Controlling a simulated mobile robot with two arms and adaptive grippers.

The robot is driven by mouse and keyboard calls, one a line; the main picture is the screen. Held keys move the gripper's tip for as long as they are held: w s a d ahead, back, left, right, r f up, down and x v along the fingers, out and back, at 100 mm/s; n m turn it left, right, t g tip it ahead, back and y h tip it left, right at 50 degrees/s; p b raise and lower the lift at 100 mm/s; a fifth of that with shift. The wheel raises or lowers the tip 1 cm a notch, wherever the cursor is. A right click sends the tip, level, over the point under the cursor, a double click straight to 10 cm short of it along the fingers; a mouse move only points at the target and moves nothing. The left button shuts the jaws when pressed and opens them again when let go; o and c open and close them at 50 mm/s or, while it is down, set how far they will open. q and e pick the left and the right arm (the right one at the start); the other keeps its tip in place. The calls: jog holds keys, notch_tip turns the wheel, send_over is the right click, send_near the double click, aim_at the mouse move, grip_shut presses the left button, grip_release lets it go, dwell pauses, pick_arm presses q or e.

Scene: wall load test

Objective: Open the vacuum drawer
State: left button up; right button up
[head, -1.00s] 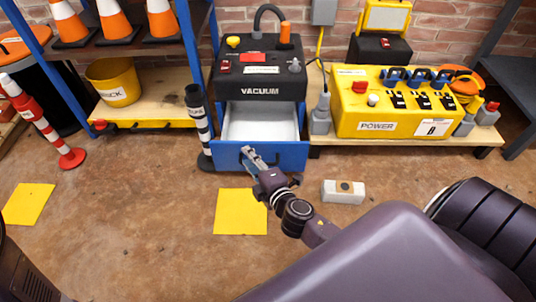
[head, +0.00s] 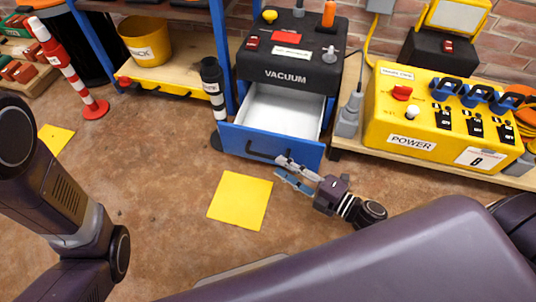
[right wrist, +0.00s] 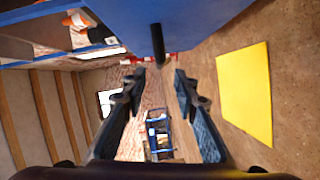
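The black vacuum unit (head: 292,58) sits on a blue cabinet. Its drawer (head: 270,147) is pulled out, showing an empty white inside (head: 284,110). The drawer's black bar handle (head: 262,155) is on the blue front. My right gripper (head: 279,167) is just in front of the handle's right end, its two fingers spread apart and empty. In the right wrist view the fingers (right wrist: 159,80) are open, with the dark handle (right wrist: 157,45) ahead of the gap and the blue drawer front (right wrist: 205,18) above. My left arm shows at the left; its gripper is out of view.
A yellow power box (head: 440,118) stands on a low bench to the right. A black-and-white post (head: 213,90) stands left of the drawer. A yellow floor square (head: 240,200) lies in front. A yellow bucket (head: 146,40) sits on the left shelf. The floor ahead is mostly clear.

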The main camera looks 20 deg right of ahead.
aim_at(264, 156)
jog(key=b+x, duration=0.3)
jog(key=x, duration=0.4)
jog(key=shift+f, duration=0.1)
jog(key=shift+w+a, duration=0.15)
jog(key=shift+w, duration=0.1)
grip_shut()
jog(key=shift+s, duration=0.1)
